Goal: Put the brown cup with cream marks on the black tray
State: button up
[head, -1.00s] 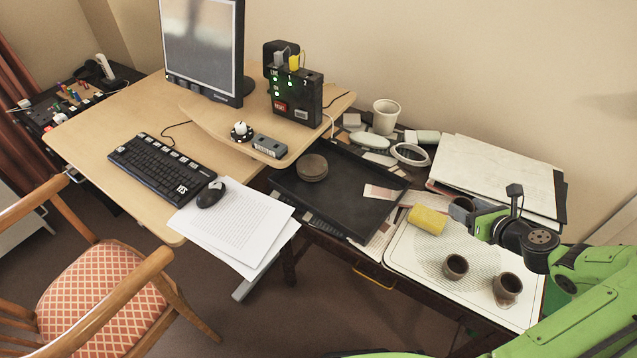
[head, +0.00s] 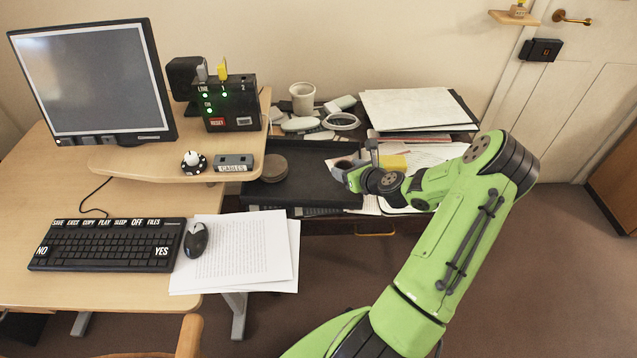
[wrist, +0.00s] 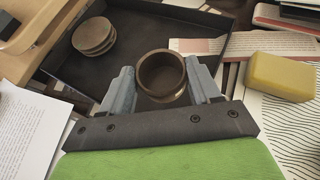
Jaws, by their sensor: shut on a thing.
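My gripper (wrist: 163,85) is shut on a brown cup (wrist: 178,90), with a grey finger on each side of it. The cup is upright and its open top faces the wrist camera; I cannot make out cream marks on it. The black tray (head: 315,184) lies on the low table, and it fills the upper left of the wrist view (wrist: 135,32). My gripper also shows in the head view (head: 352,168), with the cup at the tray's right side. I cannot tell whether the cup touches the tray.
A stack of round brown discs (wrist: 94,36) lies on the tray's left part. A yellow block (wrist: 281,77) is right of the cup on a patterned white board (wrist: 255,125). Papers (head: 240,250) lie on the desk at left. Bare tray lies between discs and cup.

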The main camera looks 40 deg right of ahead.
notch_tip(320, 180, down, 6)
jog(key=shift+f+b, duration=0.25)
jog(key=shift+b, duration=0.9)
jog(key=shift+r, duration=0.1)
jog(key=o, duration=1.1)
